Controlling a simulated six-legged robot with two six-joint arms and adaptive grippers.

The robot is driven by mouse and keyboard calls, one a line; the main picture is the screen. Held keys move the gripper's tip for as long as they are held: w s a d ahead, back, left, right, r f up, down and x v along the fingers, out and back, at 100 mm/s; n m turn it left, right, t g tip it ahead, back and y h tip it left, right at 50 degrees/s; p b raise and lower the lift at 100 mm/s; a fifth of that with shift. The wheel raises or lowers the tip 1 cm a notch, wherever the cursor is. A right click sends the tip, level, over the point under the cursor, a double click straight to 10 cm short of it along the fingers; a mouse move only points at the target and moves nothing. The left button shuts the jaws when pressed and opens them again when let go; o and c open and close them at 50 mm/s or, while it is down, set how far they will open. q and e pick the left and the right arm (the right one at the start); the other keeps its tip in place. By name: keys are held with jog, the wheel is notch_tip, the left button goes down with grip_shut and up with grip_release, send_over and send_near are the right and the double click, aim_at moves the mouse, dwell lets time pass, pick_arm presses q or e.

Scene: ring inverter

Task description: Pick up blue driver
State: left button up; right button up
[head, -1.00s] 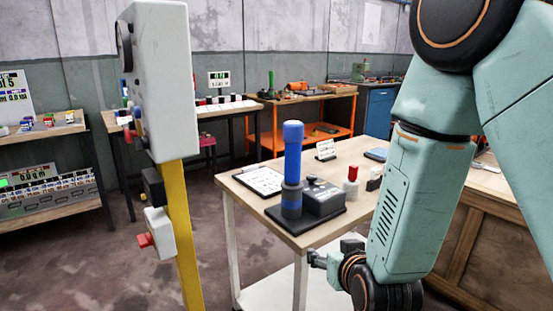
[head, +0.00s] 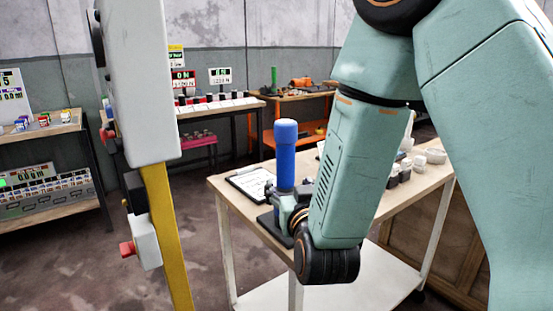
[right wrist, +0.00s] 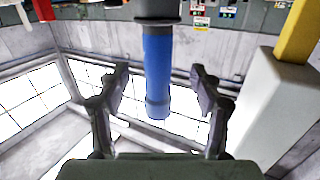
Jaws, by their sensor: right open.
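The blue driver (head: 286,155) stands upright on a dark base (head: 268,222) near the front left of the table. In the right wrist view, which looks upside down, its blue handle (right wrist: 157,75) shows between two grey fingers. My right gripper (right wrist: 160,88) is open, with one finger on each side of the handle and a visible gap to both. In the head view my right gripper (head: 290,207) is beside the lower part of the driver, partly hidden by my wrist. My left gripper is not in view.
The wooden table (head: 233,202) also holds a clipboard (head: 251,183) left of the driver and several small items (head: 410,165) at the right. A yellow post (head: 165,235) with a grey box (head: 140,80) stands at the near left. Other benches line the wall.

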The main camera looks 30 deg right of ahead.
aim_at(287, 169)
jog(key=shift+w+a+r, duration=0.2)
jog(key=shift+w+r, duration=0.05)
jog(key=shift+r, duration=0.2)
jog(key=shift+w+a+r+t+h, duration=0.15)
jog(key=shift+r+t+h, duration=0.15)
jog(key=shift+w+r, duration=0.1)
jog(key=shift+w+d, duration=0.25)
jog(key=shift+d, duration=0.1)
jog(key=b+x, duration=0.1)
jog(key=x, duration=0.4)
jog(key=shift+w+d, duration=0.1)
jog(key=shift+d, duration=0.2)
jog(key=shift+w+d, duration=0.35)
jog(key=shift+w, duration=0.1)
